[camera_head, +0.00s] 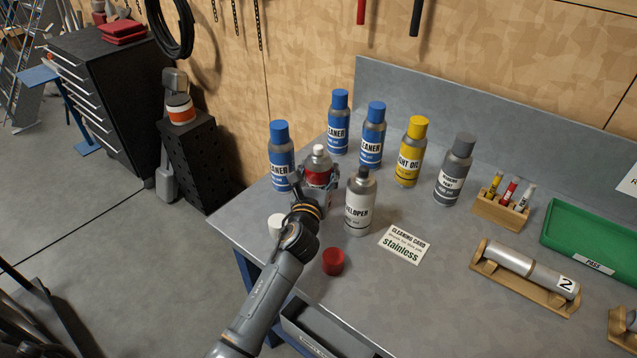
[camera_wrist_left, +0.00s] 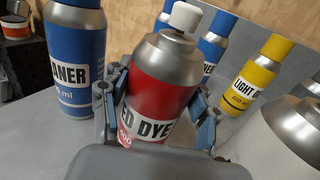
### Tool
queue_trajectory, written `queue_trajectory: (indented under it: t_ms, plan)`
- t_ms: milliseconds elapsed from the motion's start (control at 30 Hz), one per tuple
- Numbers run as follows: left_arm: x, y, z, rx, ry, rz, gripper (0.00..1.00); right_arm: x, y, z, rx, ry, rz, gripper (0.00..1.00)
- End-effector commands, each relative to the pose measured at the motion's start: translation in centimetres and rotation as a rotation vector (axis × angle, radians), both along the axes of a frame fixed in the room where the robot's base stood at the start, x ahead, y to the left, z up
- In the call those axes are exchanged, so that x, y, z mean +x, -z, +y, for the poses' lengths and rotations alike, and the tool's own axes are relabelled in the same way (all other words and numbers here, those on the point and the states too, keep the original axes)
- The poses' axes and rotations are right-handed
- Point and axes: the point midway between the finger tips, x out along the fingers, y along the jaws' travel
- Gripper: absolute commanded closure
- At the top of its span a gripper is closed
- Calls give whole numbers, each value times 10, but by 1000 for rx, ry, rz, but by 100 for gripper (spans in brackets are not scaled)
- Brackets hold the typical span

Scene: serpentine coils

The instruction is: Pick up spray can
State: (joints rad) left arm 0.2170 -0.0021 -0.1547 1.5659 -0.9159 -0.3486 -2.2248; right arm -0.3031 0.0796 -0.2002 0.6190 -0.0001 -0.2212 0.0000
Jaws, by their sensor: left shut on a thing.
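A red spray can (camera_head: 320,168) with a white nozzle and a label ending "D DYE" stands upright near the bench's left edge. In the left wrist view the red can (camera_wrist_left: 163,85) fills the middle. My left gripper (camera_head: 316,188) is shut on it, with a finger on each side of its body. The wrist view shows the fingers (camera_wrist_left: 160,95) against the can. Its base is hidden by my gripper, so I cannot tell whether it touches the bench. My right gripper is not in view.
A grey developer can (camera_head: 359,210) stands close on the right, a blue cleaner can (camera_head: 281,165) close on the left. More blue cans, a yellow oil can (camera_head: 411,155) and a dark-capped can (camera_head: 453,175) stand behind. A red cap (camera_head: 333,262) and white cap (camera_head: 276,225) lie in front.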

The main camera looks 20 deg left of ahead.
Motion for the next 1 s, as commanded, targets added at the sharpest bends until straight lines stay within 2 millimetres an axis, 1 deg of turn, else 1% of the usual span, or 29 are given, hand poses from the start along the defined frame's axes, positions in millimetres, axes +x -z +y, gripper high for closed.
queue_trajectory:
  t_ms: [267, 367, 467, 567, 600, 667, 867, 900, 1000]
  plan:
    - [0, -2, 0, -1, 0, -2, 89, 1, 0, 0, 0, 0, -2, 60]
    - [0, -6, 0, 1, 1, -4, 89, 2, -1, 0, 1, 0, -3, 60]
    - [1, -15, 0, 2, 2, -6, 89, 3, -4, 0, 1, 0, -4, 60]
    - [1, -32, 1, 5, 2, -8, 89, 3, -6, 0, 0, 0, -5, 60]
    - [-2, -41, -1, 4, 3, -9, 89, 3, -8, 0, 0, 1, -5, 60]
    - [-14, -53, -4, 2, 5, -8, 89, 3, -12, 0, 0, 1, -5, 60]
    - [-53, -99, -15, 0, 6, -8, 89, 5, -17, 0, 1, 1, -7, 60]
    - [-63, -98, -18, 0, 5, -5, 89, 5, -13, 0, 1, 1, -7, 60]
    - [-86, -108, -23, -1, 4, -4, 89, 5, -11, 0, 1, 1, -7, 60]
